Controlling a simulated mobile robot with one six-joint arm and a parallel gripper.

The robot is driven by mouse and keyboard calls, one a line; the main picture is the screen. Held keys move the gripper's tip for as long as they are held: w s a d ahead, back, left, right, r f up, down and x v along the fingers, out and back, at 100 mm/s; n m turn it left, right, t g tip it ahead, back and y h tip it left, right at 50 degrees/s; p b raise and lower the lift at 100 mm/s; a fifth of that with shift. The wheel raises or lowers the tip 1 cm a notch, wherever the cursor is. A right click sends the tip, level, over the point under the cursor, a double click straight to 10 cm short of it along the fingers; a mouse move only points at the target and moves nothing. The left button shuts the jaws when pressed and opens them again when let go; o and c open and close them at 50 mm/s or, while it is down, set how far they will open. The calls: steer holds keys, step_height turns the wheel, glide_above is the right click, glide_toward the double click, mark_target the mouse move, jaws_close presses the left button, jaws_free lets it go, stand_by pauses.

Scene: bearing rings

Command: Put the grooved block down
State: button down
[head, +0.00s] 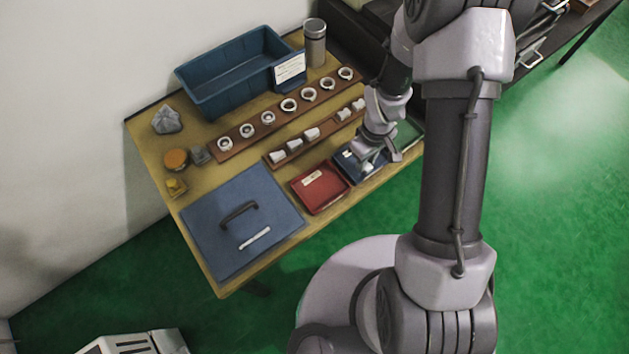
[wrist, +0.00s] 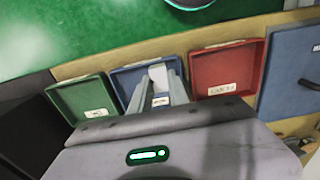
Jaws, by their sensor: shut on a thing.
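My gripper (head: 367,166) is over the blue tray (head: 347,171) at the table's front edge. In the wrist view its fingers (wrist: 158,84) point into that tray (wrist: 124,79) and are shut on a small pale block (wrist: 157,72), which I take for the grooved block. Its groove is too small to make out. I cannot tell whether the block touches the tray floor. The red tray (head: 321,190) is beside the blue one. The green tray (wrist: 83,101) is on its other side, mostly hidden by my arm in the head view.
A brown rail holds several white rings (head: 289,105); a second rail holds several pale pieces (head: 311,134). A blue bin (head: 228,82), a metal canister (head: 315,46) and a grey rock (head: 166,121) stand behind.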

steer(key=b, duration=0.3)
glide_above(319, 187)
steer(key=shift+f, duration=0.65)
step_height(319, 187, down, 3)
steer(key=shift+f+b, duration=0.15)
steer(key=shift+b, duration=0.65)
steer(key=shift+f, duration=0.2)
steer(key=c, duration=1.3)
jaws_free()
steer(key=shift+o, duration=0.2)
